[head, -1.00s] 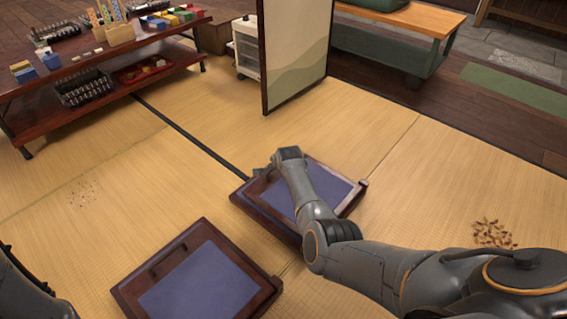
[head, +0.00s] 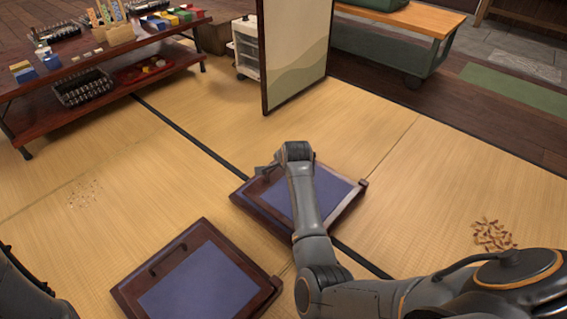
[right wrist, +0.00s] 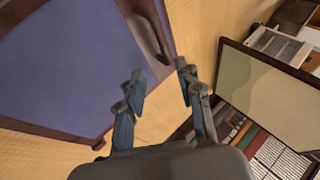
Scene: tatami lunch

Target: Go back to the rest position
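My right arm reaches in from the right in the head view, and its wrist is above the far tray (head: 340,199). My right gripper (right wrist: 163,85) shows in the right wrist view with its two fingers apart and nothing between them. In the head view that gripper is mostly hidden behind its own wrist. The far tray, dark wood with a blue inset, also shows in the right wrist view (right wrist: 60,127). My left arm shows only as a dark link at the lower left edge of the head view; its gripper is out of the picture.
A near tray (head: 122,293) lies on the tatami (head: 120,190). Brown crumbs (head: 492,235) lie at the right, and pale specks (head: 84,193) at the left. A folding screen (head: 297,50) stands behind. A low shelf table (head: 40,115) with goods stands far left. A bench (head: 430,22) is behind.

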